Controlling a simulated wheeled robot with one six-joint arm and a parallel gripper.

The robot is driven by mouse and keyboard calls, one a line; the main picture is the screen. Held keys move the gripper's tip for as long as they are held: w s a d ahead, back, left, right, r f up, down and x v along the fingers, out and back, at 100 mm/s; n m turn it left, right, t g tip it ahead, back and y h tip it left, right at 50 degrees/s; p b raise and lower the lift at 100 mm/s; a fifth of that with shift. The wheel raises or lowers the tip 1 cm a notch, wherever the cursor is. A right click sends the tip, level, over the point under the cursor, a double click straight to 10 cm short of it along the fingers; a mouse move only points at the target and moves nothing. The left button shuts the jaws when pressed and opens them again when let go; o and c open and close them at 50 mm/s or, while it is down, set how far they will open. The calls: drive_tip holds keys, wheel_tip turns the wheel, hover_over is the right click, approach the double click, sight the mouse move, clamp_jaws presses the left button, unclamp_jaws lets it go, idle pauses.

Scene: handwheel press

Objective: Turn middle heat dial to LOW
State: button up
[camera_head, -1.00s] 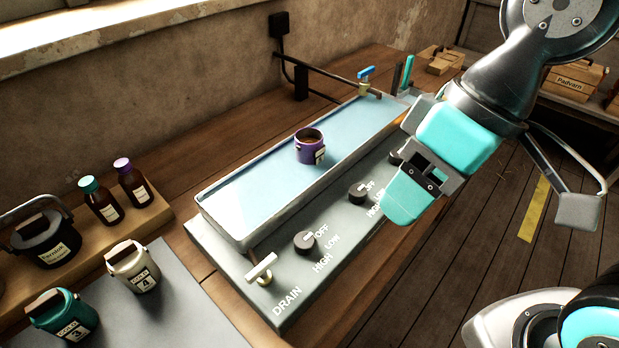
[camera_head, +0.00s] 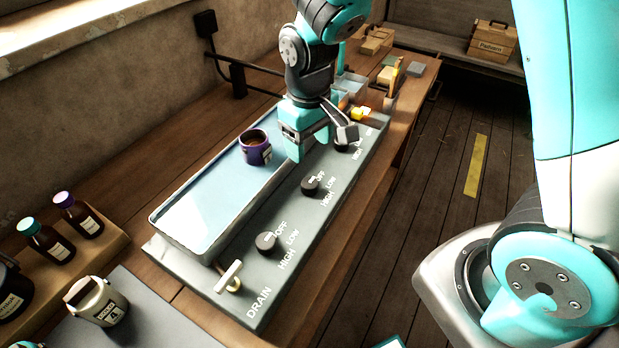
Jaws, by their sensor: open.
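The middle heat dial (camera_head: 310,186) is a small black knob on the grey control panel (camera_head: 225,300), with OFF, LOW and HIGH printed to its right and below. Its light pointer mark appears to be near OFF. My gripper (camera_head: 320,148) is open and empty, just above and beyond the middle dial, between it and the far dial (camera_head: 342,148). One fingertip hangs close to the bath's front edge, and the other hides part of the far dial. The near dial (camera_head: 267,242) stands clear, also with its mark towards OFF.
A water bath (camera_head: 190,215) behind the panel holds a purple pot (camera_head: 255,148). A drain handle (camera_head: 229,277) sticks up at the panel's near end. A yellow tap handle (camera_head: 361,113) stands beyond my gripper. Bottles and a cream pot (camera_head: 97,301) are at lower left.

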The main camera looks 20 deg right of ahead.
sight(310, 182)
wheel_tip(310, 182, down, 11)
drive_tip(key=shift+f+p, duration=0.1)
drive_tip(key=shift+p, duration=0.4)
drive_tip(key=c, duration=0.9)
